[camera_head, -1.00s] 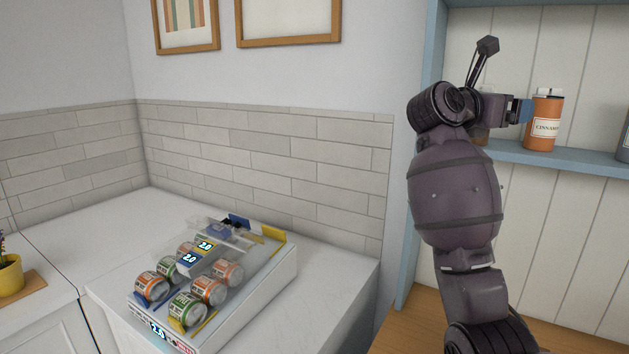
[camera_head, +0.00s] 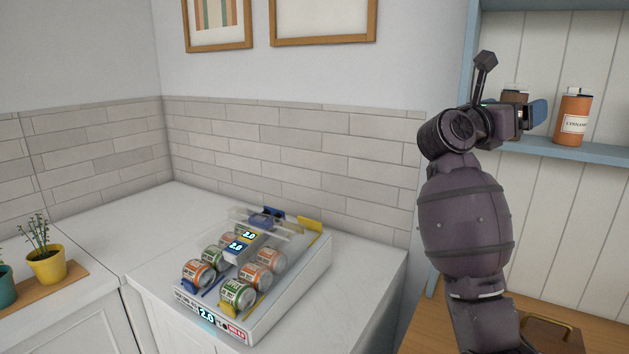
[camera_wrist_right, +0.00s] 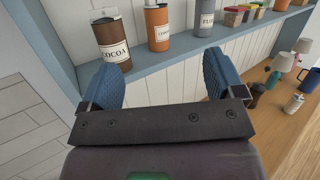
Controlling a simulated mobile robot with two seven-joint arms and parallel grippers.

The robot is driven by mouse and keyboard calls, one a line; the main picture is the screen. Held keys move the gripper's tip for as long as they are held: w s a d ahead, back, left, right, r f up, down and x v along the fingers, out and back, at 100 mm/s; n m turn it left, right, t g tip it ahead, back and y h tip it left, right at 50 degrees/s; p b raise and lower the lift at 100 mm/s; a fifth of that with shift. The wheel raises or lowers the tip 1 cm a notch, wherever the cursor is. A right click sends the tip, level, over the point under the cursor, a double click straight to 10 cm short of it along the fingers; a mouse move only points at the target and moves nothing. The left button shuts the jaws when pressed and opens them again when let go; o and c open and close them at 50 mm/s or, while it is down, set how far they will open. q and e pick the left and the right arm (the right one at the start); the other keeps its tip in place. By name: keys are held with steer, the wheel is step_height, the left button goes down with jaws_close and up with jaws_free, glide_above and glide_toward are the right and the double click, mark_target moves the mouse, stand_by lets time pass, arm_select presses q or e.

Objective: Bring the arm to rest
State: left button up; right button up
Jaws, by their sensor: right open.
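My right arm rises on the right side of the head view. My right gripper (camera_head: 533,116) is in front of the shelf, left of the orange cinnamon canister (camera_head: 573,117). In the right wrist view my right gripper (camera_wrist_right: 166,82) has its two blue fingers wide apart with nothing between them. A brown cocoa canister (camera_wrist_right: 112,42) stands on the shelf beyond the left finger, and it is partly hidden behind the gripper in the head view. My left gripper is in neither view.
A blue shelf (camera_head: 545,150) holds the canisters. A can dispenser (camera_head: 300,290) with several cans sits on the white counter (camera_head: 160,222). Potted plants (camera_head: 47,262) stand at the left. In the wrist view, lamps (camera_wrist_right: 284,62) and a dark mug (camera_wrist_right: 310,79) stand on the wooden counter below.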

steer(key=s+a+f+m+t+y, duration=0.3)
steer(key=s+a+f+m+y, duration=0.15)
steer(key=f+m+y, duration=0.45)
steer(key=s+a+f+m+t+y, duration=0.45)
steer(key=f+m+y, duration=0.4)
steer(key=f, duration=0.25)
steer(key=s+a+f+m+t+y, duration=0.2)
steer(key=s+a+f+m+y, duration=0.25)
steer(key=f+m+y, duration=0.5)
steer(key=s+d+f+n+g+h, duration=0.25)
steer(key=s+f+g+h, duration=0.35)
steer(key=s+f, duration=0.7)
steer(key=s+d+f+g+h, duration=0.35)
steer(key=s+f+g, duration=0.45)
steer(key=s, duration=0.6)
steer(key=w+d+f+n+t, duration=0.1)
steer(key=w+f+t, duration=0.6)
steer(key=f, duration=0.3)
steer(key=shift+w+f+t+y, duration=0.15)
steer(key=shift+f+t+y, duration=0.2)
steer(key=shift+t+y, duration=0.15)
